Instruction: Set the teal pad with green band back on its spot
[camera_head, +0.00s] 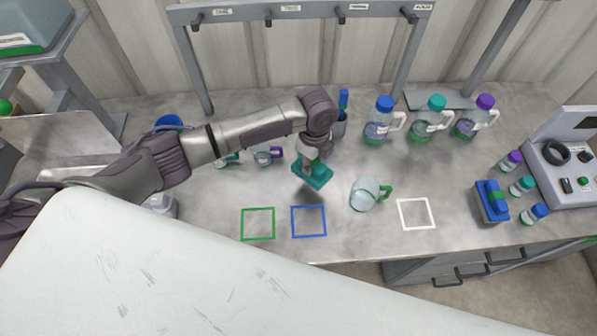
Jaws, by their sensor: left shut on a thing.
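The teal pad (313,176) is in my left gripper (310,163), which is shut on it from above. The pad is over the middle of the grey bench, behind the outlined squares. I cannot make out a green band on it, and the gripper hides part of its top. A green square outline (258,224), a blue square outline (308,221) and a white square outline (416,214) are marked near the bench's front edge. All three are empty. My right gripper is not in view.
A jug with a green handle (366,194) lies right of the pad. Capped bottles (429,120) stand at the back right. A blue block (491,201) and small bottles (521,186) are at the right. A cup with a blue tool (340,120) stands behind the gripper.

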